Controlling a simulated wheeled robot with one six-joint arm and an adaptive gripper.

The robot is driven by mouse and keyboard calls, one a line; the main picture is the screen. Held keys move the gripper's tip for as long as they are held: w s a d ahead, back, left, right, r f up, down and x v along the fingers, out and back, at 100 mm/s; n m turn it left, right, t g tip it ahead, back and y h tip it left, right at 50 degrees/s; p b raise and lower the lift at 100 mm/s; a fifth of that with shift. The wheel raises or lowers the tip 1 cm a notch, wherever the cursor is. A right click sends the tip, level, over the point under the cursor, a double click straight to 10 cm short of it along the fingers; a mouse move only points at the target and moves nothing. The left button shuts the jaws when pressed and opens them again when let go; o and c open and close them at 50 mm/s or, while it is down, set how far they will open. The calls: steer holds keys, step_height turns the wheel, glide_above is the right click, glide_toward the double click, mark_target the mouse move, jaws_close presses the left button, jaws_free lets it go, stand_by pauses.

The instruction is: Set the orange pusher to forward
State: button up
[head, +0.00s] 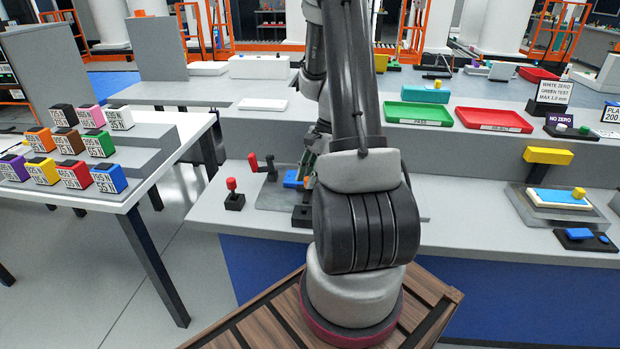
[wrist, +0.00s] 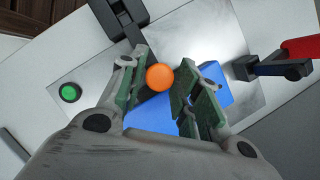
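The orange pusher shows in the wrist view as a round orange knob (wrist: 160,77). It lies between the two green-padded fingers of my gripper (wrist: 163,66). The fingers stand apart on either side of the knob, and I see no clear grip on it. Whether a pad touches it I cannot tell. A blue block (wrist: 150,117) lies under the knob and fingers on a grey metal plate (wrist: 215,45).
A red-handled lever (wrist: 298,50) stands right of my gripper, and a green button (wrist: 70,92) left, in the wrist view. A red-knobbed post (head: 232,190) stands on the bench's left. A green tray (head: 418,113) and red tray (head: 493,119) sit behind.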

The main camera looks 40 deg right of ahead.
steer(key=shift+o, duration=0.6)
steer(key=v, duration=1.2)
